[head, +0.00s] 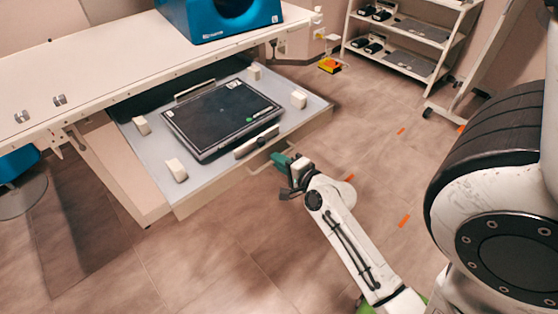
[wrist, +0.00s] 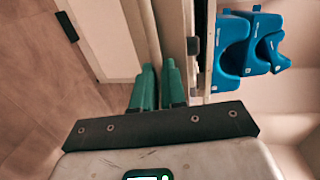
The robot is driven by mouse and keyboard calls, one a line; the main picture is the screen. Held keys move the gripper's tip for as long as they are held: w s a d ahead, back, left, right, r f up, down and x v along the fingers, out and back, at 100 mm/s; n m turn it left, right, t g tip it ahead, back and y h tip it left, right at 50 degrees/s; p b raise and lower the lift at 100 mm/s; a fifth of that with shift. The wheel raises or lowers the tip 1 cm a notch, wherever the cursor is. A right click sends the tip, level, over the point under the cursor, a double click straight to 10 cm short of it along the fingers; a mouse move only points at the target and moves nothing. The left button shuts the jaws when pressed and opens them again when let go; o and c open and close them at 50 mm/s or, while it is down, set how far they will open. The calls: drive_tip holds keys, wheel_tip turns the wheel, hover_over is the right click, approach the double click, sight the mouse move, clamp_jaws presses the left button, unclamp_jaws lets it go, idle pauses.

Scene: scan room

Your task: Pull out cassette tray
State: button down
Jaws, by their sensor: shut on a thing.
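The cassette tray (head: 145,156) is a light grey drawer pulled out from under the long white table. A black cassette (head: 221,115) lies on it between several off-white blocks. A thin bar handle (head: 258,170) is on the tray's front edge. My gripper (head: 280,161) has green fingers at this handle, in front of the tray. In the wrist view my gripper (wrist: 159,82) is shut on the handle (wrist: 152,35), which runs between the green fingertips. The exact contact is partly hidden by the fingers.
The white table (head: 100,68) overhangs the tray's back and bears a blue padded piece (head: 222,15). A white shelf rack (head: 405,40) stands at the back right. A yellow-orange item (head: 329,66) lies on the floor.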

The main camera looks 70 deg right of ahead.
drive_tip(key=c, duration=1.2)
unclamp_jaws()
drive_tip(key=v, duration=1)
drive_tip(key=shift+s+a+b, duration=0.1)
drive_tip(key=shift+s+b, duration=0.3)
drive_tip(key=w+a+f+n+g+y+p, duration=0.2)
drive_tip(key=w+a+n+y, duration=0.2)
drive_tip(key=a+n, duration=0.3)
drive_tip(key=w+a+f+n+g+y+p, duration=0.1)
drive_tip(key=w+a+f+n+g+y, duration=0.1)
drive_tip(key=w+a+n+y, duration=0.4)
drive_tip(key=s+a+n+g+p, duration=0.1)
drive_tip(key=s+a+n+g, duration=0.1)
drive_tip(key=n, duration=0.1)
drive_tip(key=s+a+r+n+g+h, duration=0.1)
drive_tip(key=s+a+n+g, duration=0.2)
drive_tip(key=n, duration=0.1)
drive_tip(key=s+a+n+g+h+p, duration=0.1)
drive_tip(key=s+a+n+g, duration=0.1)
drive_tip(key=n+g, duration=0.1)
drive_tip(key=shift+s+a+r+n+p, duration=0.15)
drive_tip(key=shift+a+r+n+p, duration=0.1)
drive_tip(key=shift+a+n+p, duration=0.2)
